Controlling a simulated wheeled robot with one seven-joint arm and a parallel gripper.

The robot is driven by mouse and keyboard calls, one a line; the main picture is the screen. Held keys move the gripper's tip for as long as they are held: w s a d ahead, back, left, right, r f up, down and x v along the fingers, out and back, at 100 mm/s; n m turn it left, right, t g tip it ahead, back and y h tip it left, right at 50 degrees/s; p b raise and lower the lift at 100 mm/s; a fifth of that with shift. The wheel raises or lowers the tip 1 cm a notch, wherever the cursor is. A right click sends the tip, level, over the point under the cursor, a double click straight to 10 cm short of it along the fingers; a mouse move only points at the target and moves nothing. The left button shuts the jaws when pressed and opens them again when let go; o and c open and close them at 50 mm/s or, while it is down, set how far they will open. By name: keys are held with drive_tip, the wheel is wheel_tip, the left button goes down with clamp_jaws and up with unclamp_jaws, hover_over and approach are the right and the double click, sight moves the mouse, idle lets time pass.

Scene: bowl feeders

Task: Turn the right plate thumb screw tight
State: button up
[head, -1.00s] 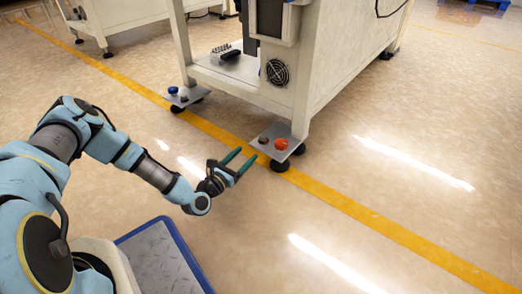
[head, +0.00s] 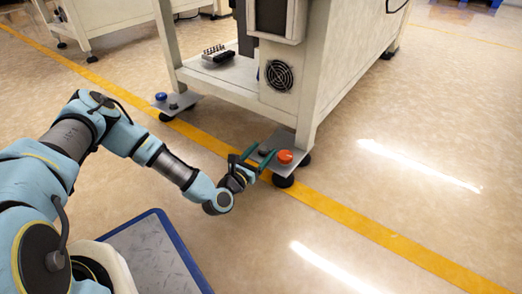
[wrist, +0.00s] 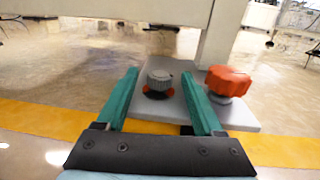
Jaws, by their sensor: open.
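The right metal plate (head: 283,139) juts from the foot of the white machine, low above the floor. In the wrist view it (wrist: 240,118) carries a grey knurled knob (wrist: 159,81) with red at its base, and a red-orange lobed knob (wrist: 228,82) to the right. The red-orange knob (head: 284,156) is clear in the head view; the grey one is partly behind the fingers. I cannot tell which knob the task calls the thumb screw. My gripper (head: 258,157) is open, its green fingers reaching over the plate. In the wrist view the grey knob appears between the fingers, and the red-orange knob outside the right finger.
The white machine (head: 335,85) rises behind the plate, with a leg close to the knobs. A left plate (head: 183,104) carries a blue knob (head: 161,96) and a dark one. A yellow floor line (head: 335,210) runs beneath. The floor at right is clear.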

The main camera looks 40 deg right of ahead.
clamp_jaws()
idle(0.5)
